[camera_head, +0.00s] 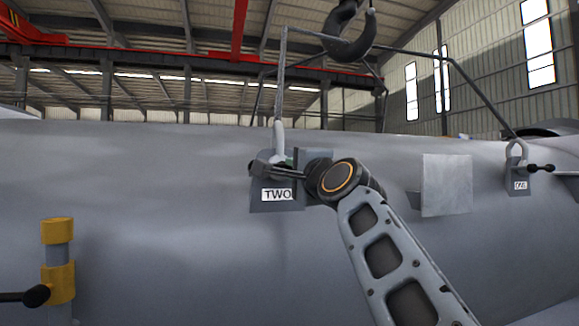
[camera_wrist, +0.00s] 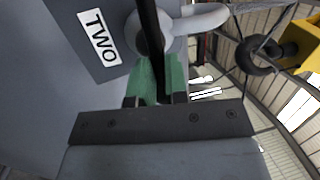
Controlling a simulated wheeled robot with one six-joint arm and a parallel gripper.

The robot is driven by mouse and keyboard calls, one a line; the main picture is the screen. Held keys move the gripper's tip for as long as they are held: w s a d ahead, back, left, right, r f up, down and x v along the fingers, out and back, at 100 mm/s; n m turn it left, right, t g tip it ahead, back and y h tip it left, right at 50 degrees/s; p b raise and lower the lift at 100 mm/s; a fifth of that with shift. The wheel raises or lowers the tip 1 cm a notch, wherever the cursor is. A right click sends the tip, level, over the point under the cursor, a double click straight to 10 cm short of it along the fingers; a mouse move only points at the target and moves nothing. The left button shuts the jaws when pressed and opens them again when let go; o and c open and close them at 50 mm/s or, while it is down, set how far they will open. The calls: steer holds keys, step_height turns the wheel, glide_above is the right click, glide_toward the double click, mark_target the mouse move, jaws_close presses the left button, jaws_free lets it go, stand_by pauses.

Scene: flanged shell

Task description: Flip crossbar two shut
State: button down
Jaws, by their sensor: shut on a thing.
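The block labelled TWO (camera_head: 277,195) is fixed on the side of the big grey shell. A pale shackle (camera_head: 279,140) stands at its top, and also shows in the wrist view (camera_wrist: 205,19). The dark crossbar two (camera_head: 288,173) lies across the front of the block, with a thicker end at its left. In the wrist view the crossbar (camera_wrist: 149,25) runs down between the green pads of my gripper (camera_wrist: 158,80). My gripper is shut on it, close by the block. In the head view my wrist hides the crossbar's right part and most of the jaws.
A second block (camera_head: 519,187) with a shackle and a dark bar sits at the far right; its label is hard to read. A pale plate (camera_head: 447,185) lies between. A crane hook (camera_head: 350,38) carries sling lines above. A yellow-banded post (camera_head: 58,258) stands at left.

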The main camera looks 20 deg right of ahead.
steer(key=shift+f, duration=0.15)
steer(key=c, duration=1.1)
jaws_free()
steer(key=b+v, duration=0.6)
steer(key=v, duration=0.7)
steer(key=shift+s+f, duration=0.1)
steer(key=shift+s, duration=0.3)
steer(key=shift+a, duration=0.15)
